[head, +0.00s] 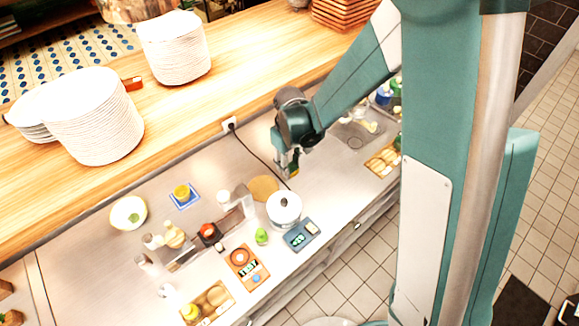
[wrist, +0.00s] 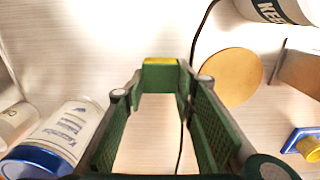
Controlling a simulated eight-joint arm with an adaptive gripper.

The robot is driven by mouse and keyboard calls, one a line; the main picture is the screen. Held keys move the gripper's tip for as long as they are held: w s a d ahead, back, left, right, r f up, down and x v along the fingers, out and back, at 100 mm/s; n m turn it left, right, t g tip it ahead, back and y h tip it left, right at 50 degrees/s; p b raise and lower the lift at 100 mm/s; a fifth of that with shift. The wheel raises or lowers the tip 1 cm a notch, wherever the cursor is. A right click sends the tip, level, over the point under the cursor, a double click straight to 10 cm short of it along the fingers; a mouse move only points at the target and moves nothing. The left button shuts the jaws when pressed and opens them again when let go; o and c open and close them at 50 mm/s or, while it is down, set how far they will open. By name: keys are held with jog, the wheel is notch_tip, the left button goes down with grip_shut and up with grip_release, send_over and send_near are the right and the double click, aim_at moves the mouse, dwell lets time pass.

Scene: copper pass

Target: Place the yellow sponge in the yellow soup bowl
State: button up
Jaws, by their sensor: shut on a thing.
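My gripper (head: 288,163) is shut on the yellow sponge (head: 294,172), held above the steel counter. In the wrist view, the sponge's yellow strip (wrist: 160,61) shows between the fingertips (wrist: 160,82), with a green face below it. A pale yellowish bowl (head: 128,213) with something greenish inside stands farther left. I cannot tell for certain which is the soup bowl.
A round brown board (head: 264,188), a white pot (head: 284,208) and a blue scale (head: 301,235) stand below my gripper. Bottles and shakers (head: 172,236) crowd the counter to the left. Stacks of white plates (head: 95,118) fill the wooden shelf. A black cord crosses the counter.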

aim_at(290, 165)
jog(key=shift+f, duration=0.25)
jog(key=shift+f, duration=0.2)
jog(key=o, duration=0.7)
jog(key=shift+r, duration=0.15)
jog(key=shift+r, duration=6.1)
jog(key=shift+d, duration=0.1)
